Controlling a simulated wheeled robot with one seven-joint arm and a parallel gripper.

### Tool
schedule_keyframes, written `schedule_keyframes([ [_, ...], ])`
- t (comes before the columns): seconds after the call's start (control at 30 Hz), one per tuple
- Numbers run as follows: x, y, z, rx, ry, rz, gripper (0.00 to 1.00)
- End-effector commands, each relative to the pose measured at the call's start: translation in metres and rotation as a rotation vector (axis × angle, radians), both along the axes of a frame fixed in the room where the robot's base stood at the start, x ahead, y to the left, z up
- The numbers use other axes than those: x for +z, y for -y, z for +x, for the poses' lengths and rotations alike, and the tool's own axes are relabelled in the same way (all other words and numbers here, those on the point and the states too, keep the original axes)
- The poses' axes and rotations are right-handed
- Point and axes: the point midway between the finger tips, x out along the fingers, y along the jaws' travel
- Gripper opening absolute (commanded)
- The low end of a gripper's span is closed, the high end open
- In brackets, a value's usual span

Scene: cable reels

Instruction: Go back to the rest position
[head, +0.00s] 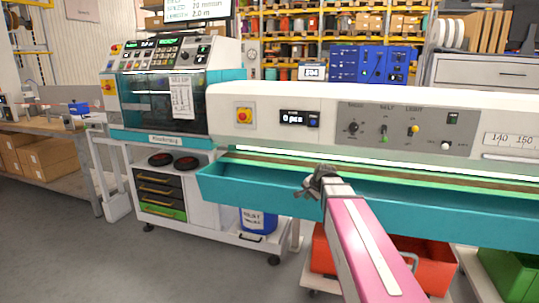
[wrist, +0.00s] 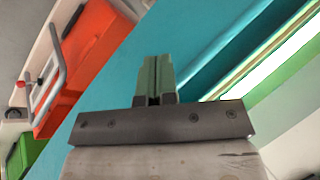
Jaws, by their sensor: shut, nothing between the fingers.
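My gripper (head: 308,188) is at the end of my pink arm, in front of the teal trough (head: 262,193) of the long machine in the head view. In the wrist view its green fingers (wrist: 155,80) are shut together with nothing between them. The teal trough wall (wrist: 125,85) fills much of the wrist view behind the fingers. I cannot tell the exact gap between the fingers and the trough.
The long machine's white panel (head: 330,125) with knobs stands behind the trough. A cutting machine (head: 160,90) is at left. An orange bin (head: 320,258), a green bin (head: 510,272) and a blue drum (head: 258,220) are below. Grey floor (head: 90,250) is open at left.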

Motion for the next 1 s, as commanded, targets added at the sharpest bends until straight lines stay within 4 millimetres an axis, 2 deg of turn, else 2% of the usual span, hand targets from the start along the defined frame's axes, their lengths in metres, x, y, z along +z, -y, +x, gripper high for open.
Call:
schedule_keyframes([
  [0.03,-0.024,0.000,-0.024,0.056,-0.037,-0.051,0.00],
  [0.2,-0.087,0.002,-0.085,0.267,-0.154,-0.210,0.00],
  [0.4,-0.145,0.009,-0.159,0.523,-0.293,-0.354,0.00],
  [0.5,-0.164,0.012,-0.188,0.626,-0.347,-0.399,0.00],
  [0.6,-0.175,0.015,-0.207,0.700,-0.384,-0.426,0.00],
  [0.7,-0.180,0.017,-0.216,0.738,-0.403,-0.441,0.00],
  [1.0,-0.181,0.017,-0.217,0.745,-0.407,-0.443,0.00],
])
